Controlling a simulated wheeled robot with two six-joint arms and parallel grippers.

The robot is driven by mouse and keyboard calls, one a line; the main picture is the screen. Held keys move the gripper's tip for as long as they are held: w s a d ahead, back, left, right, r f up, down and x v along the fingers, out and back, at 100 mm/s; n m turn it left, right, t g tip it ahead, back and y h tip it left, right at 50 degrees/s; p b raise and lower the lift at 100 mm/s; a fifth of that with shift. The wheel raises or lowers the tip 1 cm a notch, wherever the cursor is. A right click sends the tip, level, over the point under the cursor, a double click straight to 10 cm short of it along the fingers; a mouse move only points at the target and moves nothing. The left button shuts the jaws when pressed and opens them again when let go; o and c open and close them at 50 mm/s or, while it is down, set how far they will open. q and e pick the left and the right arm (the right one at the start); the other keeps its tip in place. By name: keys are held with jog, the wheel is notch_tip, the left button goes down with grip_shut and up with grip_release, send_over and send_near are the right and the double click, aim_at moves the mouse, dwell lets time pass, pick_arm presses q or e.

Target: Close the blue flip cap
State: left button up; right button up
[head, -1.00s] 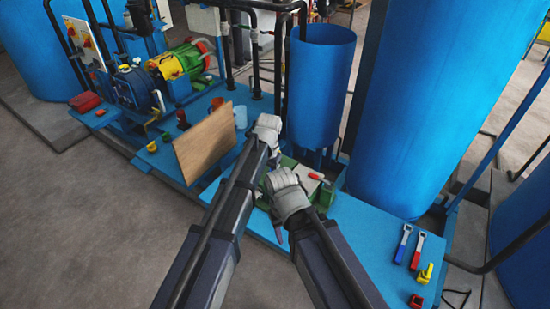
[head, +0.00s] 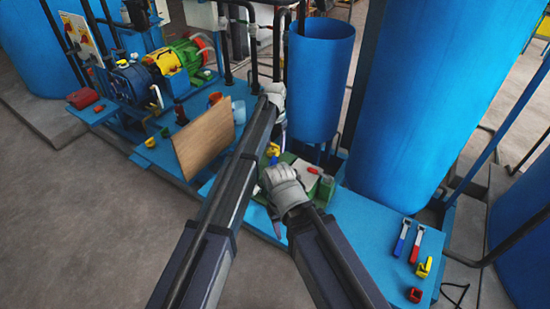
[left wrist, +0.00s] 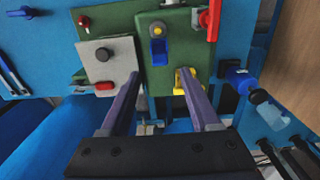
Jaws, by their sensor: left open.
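In the left wrist view a small blue flap (left wrist: 158,50), which looks like the blue flip cap, sits on a green box (left wrist: 178,55) just below a round fitting with a yellow centre. It appears to hang open from that fitting. My left gripper (left wrist: 158,72) is open, its fingers apart on either side below the flap and not touching it. In the head view my left gripper (head: 275,97) is in front of the blue tank, beyond the green box. My right gripper (head: 278,212) is lower, beside the green box; its jaws are not clear. I cannot make out the cap in the head view.
A yellow part (left wrist: 186,82) is close to one left fingertip. A grey plate (left wrist: 108,68), a red lever (left wrist: 213,18) and a blue valve (left wrist: 238,80) are around. A wooden board (head: 202,140) stands left of my left arm. Wrenches (head: 417,247) lie at right.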

aim_at(275, 157)
pick_arm(q)
notch_tip(275, 157, down, 6)
jog(key=b, duration=0.4)
jog(key=shift+r+b, duration=0.15)
jog(key=shift+b, duration=0.2)
jog(key=shift+r, duration=0.1)
grip_shut()
